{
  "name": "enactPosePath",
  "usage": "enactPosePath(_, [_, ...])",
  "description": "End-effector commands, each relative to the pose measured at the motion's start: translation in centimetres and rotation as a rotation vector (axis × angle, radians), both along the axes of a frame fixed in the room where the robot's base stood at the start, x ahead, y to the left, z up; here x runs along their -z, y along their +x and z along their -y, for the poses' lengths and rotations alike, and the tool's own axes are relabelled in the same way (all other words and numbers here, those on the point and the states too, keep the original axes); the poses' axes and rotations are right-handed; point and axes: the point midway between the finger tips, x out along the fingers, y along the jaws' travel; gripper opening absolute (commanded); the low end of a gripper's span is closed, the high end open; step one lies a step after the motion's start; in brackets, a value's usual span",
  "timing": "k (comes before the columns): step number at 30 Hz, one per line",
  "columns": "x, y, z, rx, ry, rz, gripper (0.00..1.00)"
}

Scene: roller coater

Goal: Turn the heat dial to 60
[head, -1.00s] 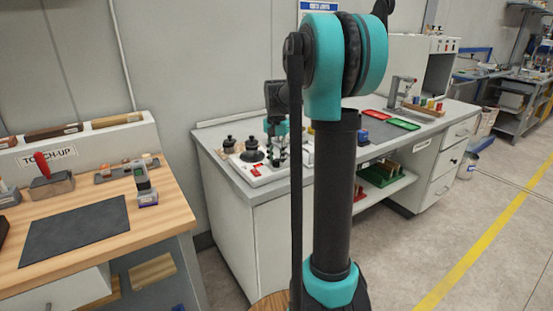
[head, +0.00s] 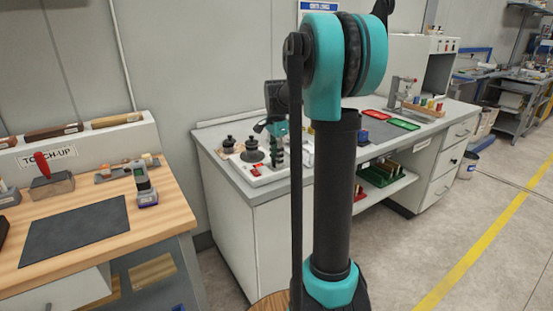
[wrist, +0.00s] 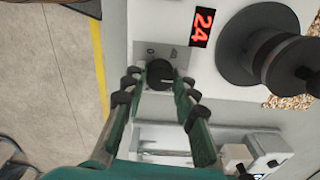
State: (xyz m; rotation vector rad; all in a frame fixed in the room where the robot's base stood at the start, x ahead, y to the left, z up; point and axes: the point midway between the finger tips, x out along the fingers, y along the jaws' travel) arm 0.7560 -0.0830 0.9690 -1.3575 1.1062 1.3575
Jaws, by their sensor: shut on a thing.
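The heat dial (wrist: 160,73) is a small dark round knob on a pale panel in the wrist view. My gripper (wrist: 161,84) is shut on it, one green-and-black finger at each side. A red digital display (wrist: 202,27), turned sideways in the picture, reads 24 beside the dial. In the head view my gripper (head: 278,158) is down at the white device (head: 262,178) on the grey bench. The dial itself is too small or hidden to make out there.
A large black round fitting (wrist: 270,50) stands close to the display in the wrist view. Dark round pieces (head: 251,152) stand on the device. Red (head: 376,115) and green (head: 404,124) trays lie farther right. A wooden touch-up bench (head: 165,215) is at left.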

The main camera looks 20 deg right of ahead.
Motion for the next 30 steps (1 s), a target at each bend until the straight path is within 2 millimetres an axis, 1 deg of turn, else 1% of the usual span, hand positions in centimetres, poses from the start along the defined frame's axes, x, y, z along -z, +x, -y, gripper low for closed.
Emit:
enactPosePath(15, [-0.02, 0.03, 0.01, 0.021, 0.0, 0.001, 0.0])
enactPosePath(16, [-0.02, 0.03, 0.01, 0.021, 0.0, 0.001, 0.29])
enactPosePath(21, [-0.01, 0.02, 0.02, 0.02, 0.0, 0.0, 0.49])
enactPosePath(30, [-0.13, 0.01, 0.01, 0.02, 0.0, 0.0, 0.49])
